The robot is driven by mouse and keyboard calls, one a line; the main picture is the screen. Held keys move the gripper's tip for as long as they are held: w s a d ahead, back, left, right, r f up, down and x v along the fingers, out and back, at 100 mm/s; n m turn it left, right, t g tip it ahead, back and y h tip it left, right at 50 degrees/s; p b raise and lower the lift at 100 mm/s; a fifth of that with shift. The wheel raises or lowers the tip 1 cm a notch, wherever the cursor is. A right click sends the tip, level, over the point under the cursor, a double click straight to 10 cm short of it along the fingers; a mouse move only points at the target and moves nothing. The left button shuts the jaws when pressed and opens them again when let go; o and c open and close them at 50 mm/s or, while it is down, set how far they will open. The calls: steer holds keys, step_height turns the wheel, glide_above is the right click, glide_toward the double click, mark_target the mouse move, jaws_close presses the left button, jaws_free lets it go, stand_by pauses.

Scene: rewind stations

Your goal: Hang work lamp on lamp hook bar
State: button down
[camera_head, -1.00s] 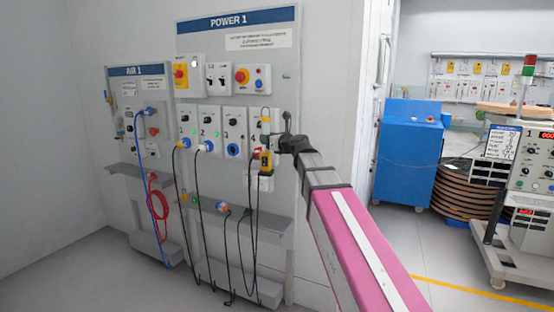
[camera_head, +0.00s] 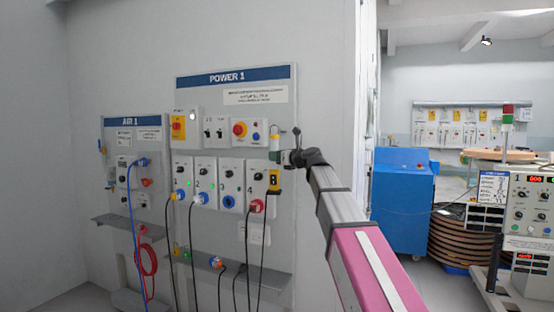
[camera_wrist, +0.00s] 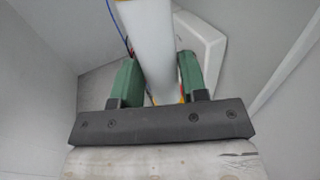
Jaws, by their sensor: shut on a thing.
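The work lamp has a pale tube (camera_head: 275,142) and a yellow lower body (camera_head: 274,181). It hangs roughly upright in front of the right edge of the POWER 1 panel, and a dark cable trails down from it. My gripper (camera_head: 277,156) is shut on the tube. In the wrist view the white tube (camera_wrist: 150,45) stands between my two green fingers (camera_wrist: 158,82). The lamp hook bar cannot be made out; the upper right of the panel is partly covered by the lamp and my gripper. I cannot tell the gap between lamp and panel.
The POWER 1 panel (camera_head: 226,130) carries switches, sockets and black cables, with a grey shelf (camera_head: 235,271) below. The AIR 1 panel (camera_head: 122,160) with blue and red hoses is left of it. A blue cabinet (camera_head: 402,200) and a machine (camera_head: 530,215) stand to the right.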

steer(key=w+d+f, duration=0.1)
steer(key=w+d, duration=0.1)
steer(key=w, duration=0.6)
steer(key=shift+d+f, duration=0.3)
steer(key=shift+d, duration=0.1)
stand_by(0.7)
stand_by(0.6)
steer(key=c, duration=0.6)
jaws_free()
steer(key=shift+o, duration=0.2)
